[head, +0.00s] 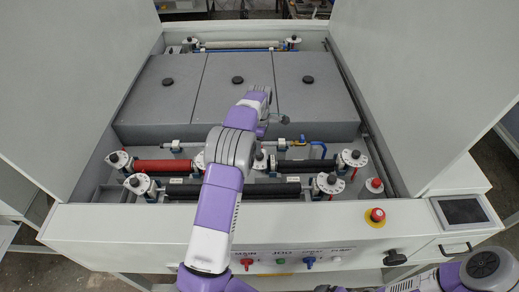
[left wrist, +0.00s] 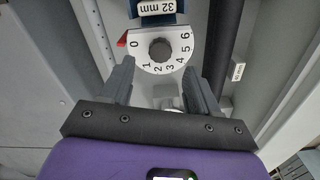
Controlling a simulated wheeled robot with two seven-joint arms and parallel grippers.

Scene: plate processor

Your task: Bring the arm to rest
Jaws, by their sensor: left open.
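My left arm (head: 215,215) reaches from the bottom of the head view over the front of the plate processor (head: 130,225). Its wrist (head: 258,98) is above the rollers, near the grey covers. In the left wrist view my left gripper (left wrist: 158,78) is open, with its two dark fingers apart and nothing between them. A white dial (left wrist: 160,50) with a dark knob and numbers 0 to 6 shows beyond and between the fingertips. In the head view the fingers are largely hidden by the wrist. Part of my right arm (head: 480,265) shows at the lower right; its gripper is not seen.
Grey covers (head: 165,85) with black knobs lie behind the wrist. A red roller (head: 165,166) and black rollers (head: 270,190) with white dials lie in front. Tall white panels (head: 75,80) flank the opening. A red stop button (head: 377,215) and screen (head: 463,210) are at the right front.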

